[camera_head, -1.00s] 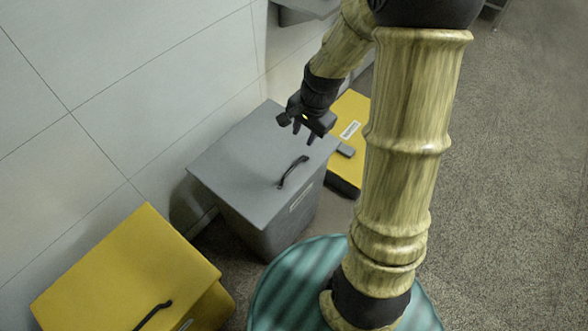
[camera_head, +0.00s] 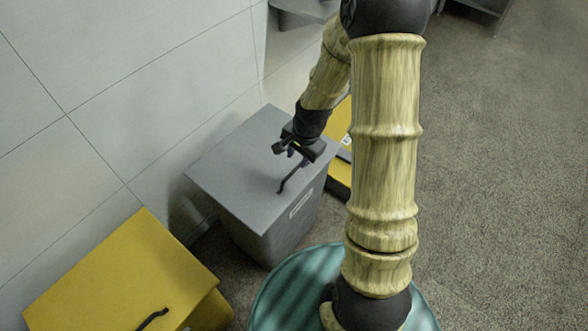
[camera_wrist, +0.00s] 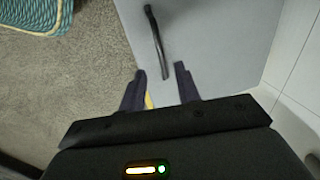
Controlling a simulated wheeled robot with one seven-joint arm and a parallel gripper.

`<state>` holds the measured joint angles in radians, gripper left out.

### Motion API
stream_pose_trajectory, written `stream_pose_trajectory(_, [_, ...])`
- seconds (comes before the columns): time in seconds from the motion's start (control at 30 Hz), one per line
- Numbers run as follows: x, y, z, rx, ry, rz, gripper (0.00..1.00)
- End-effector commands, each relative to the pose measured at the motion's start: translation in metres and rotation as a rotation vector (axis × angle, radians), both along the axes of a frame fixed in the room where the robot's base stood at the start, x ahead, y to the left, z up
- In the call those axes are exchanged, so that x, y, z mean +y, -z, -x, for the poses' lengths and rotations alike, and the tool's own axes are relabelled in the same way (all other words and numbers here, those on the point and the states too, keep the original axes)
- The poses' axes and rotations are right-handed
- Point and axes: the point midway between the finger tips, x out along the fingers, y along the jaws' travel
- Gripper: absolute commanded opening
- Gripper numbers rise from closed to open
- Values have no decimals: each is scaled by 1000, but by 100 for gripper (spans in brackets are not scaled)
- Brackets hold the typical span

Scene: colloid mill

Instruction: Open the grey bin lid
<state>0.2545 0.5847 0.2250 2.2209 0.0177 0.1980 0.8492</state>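The grey bin (camera_head: 262,235) stands against the wall with its flat grey lid (camera_head: 238,160) shut. A dark bar handle (camera_head: 288,178) runs along the lid near its front edge. My gripper (camera_head: 296,158) is over the lid at the handle's far end and hides part of the handle in the head view. The handle (camera_wrist: 157,42) lies ahead of the fingertips there, on the lid (camera_wrist: 215,40). I cannot tell whether any finger touches it.
A yellow bin (camera_head: 120,270) with a dark handle stands at the left. Another yellow bin (camera_head: 340,175) is partly hidden behind the arm at the right. The tiled wall (camera_head: 120,90) is close behind the bins. Open floor (camera_head: 500,190) lies to the right.

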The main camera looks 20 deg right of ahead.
Motion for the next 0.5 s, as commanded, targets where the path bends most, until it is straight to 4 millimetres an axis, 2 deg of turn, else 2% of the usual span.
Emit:
stream_pose_trajectory(0.03, [2,12,-1,3,-2,-1,33])
stream_pose_trajectory(0.3, [7,56,-8,3,-1,0,33])
stream_pose_trajectory(0.5, [8,70,-11,0,-2,0,33])
